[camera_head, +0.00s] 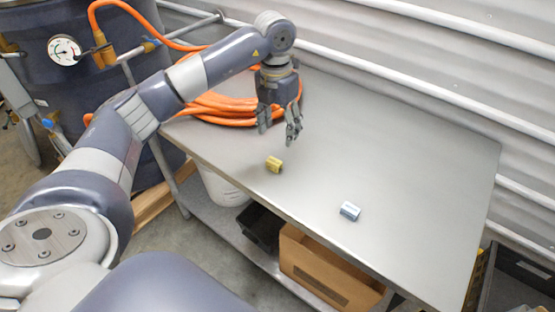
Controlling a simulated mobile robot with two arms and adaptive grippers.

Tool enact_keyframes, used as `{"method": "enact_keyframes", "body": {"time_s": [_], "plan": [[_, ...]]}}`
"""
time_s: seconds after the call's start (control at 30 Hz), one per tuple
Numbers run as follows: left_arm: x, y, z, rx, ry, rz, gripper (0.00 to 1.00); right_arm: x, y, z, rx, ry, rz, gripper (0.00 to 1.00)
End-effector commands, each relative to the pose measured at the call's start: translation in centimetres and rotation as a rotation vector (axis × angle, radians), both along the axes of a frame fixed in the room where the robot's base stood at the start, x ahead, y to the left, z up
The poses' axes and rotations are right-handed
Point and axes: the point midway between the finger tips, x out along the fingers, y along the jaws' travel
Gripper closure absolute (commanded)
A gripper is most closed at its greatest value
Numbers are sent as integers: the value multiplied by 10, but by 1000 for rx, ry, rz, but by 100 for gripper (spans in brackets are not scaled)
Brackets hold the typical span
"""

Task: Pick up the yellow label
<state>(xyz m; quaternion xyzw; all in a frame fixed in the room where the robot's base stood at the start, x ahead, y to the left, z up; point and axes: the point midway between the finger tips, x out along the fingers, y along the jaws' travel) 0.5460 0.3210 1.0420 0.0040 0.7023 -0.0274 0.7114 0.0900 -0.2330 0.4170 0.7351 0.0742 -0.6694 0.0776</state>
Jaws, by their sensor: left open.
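The yellow label (274,164) is a small yellow block-like piece. It lies on the grey metal table (410,150) near its front left edge. My left gripper (279,132) points down above the table, behind and slightly right of the yellow label in the picture. Its fingers are open and hold nothing, and they are apart from the label. My right gripper is not in view.
A small blue-white block (349,211) lies on the table to the right, near the front edge. A coiled orange hose (222,108) lies at the table's back left. A cardboard box (322,268) and a black bin (262,228) stand on the shelf below. The table's right half is mostly clear.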

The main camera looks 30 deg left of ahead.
Motion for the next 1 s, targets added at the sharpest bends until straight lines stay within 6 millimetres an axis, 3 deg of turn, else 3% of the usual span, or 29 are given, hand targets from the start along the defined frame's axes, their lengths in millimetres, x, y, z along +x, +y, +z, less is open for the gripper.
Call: {"method": "enact_keyframes", "body": {"time_s": [0.13,0.3,0.5,0.8,1.0], "plan": [[-3,12,-10,39,20,21,42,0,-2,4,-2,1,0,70],[-3,11,-37,36,19,20,42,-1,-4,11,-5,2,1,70],[-3,10,-53,34,16,17,42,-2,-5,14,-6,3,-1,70],[-7,4,-93,33,17,18,42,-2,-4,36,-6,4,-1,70],[-6,4,-105,33,13,17,42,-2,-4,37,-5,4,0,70]]}}
